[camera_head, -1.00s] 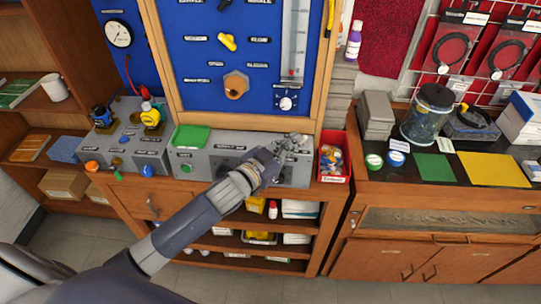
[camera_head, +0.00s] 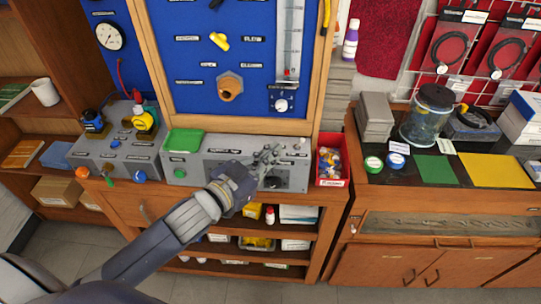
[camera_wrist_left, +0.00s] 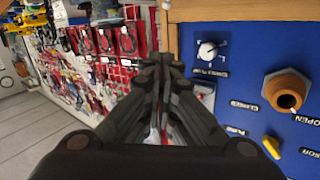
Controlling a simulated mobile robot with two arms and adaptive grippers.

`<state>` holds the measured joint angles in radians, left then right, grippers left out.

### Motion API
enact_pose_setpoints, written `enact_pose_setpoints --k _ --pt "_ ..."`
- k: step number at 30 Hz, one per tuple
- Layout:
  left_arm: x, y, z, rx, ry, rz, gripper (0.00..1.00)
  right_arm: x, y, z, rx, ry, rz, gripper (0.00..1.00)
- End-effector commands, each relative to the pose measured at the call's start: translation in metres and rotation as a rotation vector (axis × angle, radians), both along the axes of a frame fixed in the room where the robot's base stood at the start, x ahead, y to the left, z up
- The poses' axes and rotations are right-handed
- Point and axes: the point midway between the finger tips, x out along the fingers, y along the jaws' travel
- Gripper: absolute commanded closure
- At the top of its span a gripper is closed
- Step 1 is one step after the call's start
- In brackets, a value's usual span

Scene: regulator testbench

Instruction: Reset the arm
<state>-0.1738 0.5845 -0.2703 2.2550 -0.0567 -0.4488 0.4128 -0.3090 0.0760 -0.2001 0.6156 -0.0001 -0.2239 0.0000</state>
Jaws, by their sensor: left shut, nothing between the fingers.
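My left arm reaches in from the lower left in the head view. My left gripper (camera_head: 270,157) is shut and empty, above the right part of the grey control box (camera_head: 222,150) on the bench. In the left wrist view the gripper (camera_wrist_left: 162,65) shows with its fingers together and nothing between them. The blue panel (camera_head: 190,46) stands behind, with a brass fitting (camera_head: 230,87), a yellow valve handle (camera_head: 220,41) and a dial knob (camera_head: 281,105). My right gripper is not in view.
A red bin (camera_head: 331,168) with small parts stands just right of the control box. A glass jar (camera_head: 428,112) and green and yellow mats (camera_head: 495,170) lie on the right cabinet. Air before the bench is free.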

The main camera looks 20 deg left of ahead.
Motion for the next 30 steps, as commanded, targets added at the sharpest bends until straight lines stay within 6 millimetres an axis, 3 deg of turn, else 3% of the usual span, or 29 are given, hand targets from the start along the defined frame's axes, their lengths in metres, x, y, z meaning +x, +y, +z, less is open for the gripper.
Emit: enact_pose_setpoints --k 10,14,17,23,26,30 --pt "0.001 0.000 -0.002 0.001 0.002 0.001 1.00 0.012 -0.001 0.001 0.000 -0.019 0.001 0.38" --pt "0.007 0.009 -0.028 0.012 0.041 0.026 1.00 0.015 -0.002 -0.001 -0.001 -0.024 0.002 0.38" --pt "0.015 0.025 -0.080 0.031 0.115 0.070 1.00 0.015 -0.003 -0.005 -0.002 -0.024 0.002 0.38" --pt "0.009 0.065 -0.223 0.088 0.326 0.168 1.00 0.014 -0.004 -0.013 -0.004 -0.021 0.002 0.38" --pt "-0.009 0.081 -0.291 0.115 0.433 0.203 1.00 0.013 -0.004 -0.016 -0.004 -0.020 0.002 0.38" --pt "-0.052 0.096 -0.385 0.151 0.593 0.243 1.00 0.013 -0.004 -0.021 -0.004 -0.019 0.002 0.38"
